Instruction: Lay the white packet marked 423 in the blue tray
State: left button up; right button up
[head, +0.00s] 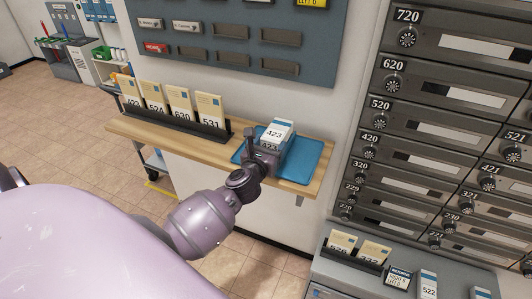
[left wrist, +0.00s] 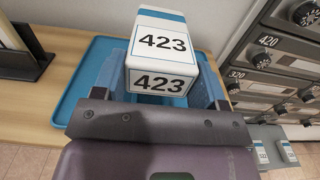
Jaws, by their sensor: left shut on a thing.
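The white packet marked 423 (head: 277,131) has a blue band and stands over the blue tray (head: 308,160) on the wooden shelf. In the left wrist view the packet (left wrist: 162,50) shows its number on two faces, with the tray (left wrist: 87,80) beneath and around it. My left gripper (head: 265,148) is shut on the packet, low over the tray. The jaws hide the packet's lower part, so I cannot tell whether it touches the tray. My right gripper is not in view.
A dark rack (head: 176,124) of cream envelopes, 423, 524, 630 and 531, stands left of the tray. Grey numbered mailboxes (head: 445,110) rise to the right. A lower grey counter (head: 345,272) holds more mail. The tray's right part is bare.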

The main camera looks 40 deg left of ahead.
pick_arm(q)
jog(key=shift+w+a+f, duration=0.1)
jog(key=shift+w+f, duration=0.2)
jog(key=shift+w, duration=0.15)
notch_tip(320, 180, down, 2)
jog(key=shift+s+f+b, duration=0.1)
jog(key=shift+s+b, duration=0.05)
jog(key=shift+b, duration=0.65)
jog(key=shift+f, duration=0.5)
jog(key=o, duration=1)
